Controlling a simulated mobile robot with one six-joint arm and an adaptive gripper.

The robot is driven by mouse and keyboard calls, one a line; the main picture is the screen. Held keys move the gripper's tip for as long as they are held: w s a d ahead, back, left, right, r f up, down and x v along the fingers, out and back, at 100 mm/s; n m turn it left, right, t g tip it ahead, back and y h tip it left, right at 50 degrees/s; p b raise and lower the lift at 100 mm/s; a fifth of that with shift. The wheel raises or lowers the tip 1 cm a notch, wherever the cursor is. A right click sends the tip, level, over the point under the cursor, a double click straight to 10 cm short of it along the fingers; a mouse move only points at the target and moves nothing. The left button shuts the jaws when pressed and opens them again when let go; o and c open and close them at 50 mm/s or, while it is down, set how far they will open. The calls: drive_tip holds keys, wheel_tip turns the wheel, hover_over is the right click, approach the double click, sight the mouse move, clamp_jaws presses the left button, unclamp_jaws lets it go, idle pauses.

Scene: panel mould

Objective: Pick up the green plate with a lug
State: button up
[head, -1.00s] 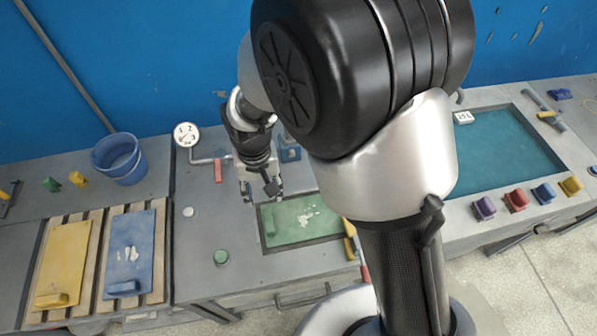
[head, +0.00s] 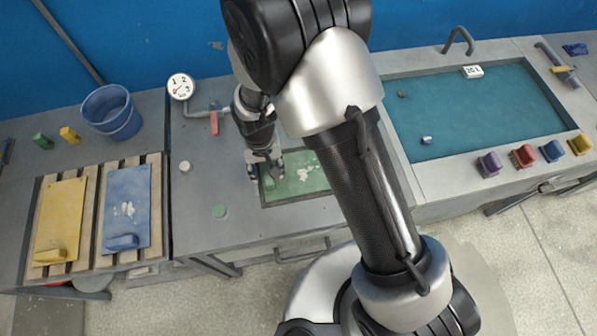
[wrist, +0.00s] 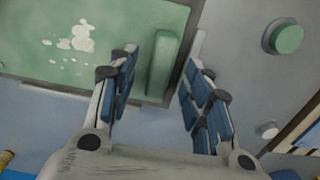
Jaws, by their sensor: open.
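The green plate (head: 306,182) with pale patches lies in a dark-rimmed recess in the middle bench. It also shows in the wrist view (wrist: 50,60). Its raised green lug (wrist: 163,65) runs along one end, the left end in the head view, where my gripper partly hides it. My gripper (head: 266,172) is open and points down at that end. In the wrist view, the lug shows between the fingers of my gripper (wrist: 160,75), with gaps on both sides. I cannot tell the exact height of the fingertips over the plate.
A yellow plate (head: 60,215) and a blue plate (head: 128,190) lie on wooden slats at left. A teal basin (head: 470,110) is at right.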

sight(267, 173)
wheel_tip(267, 173, down, 3)
drive_tip(key=shift+r, duration=0.1)
clamp_jaws()
idle(0.5)
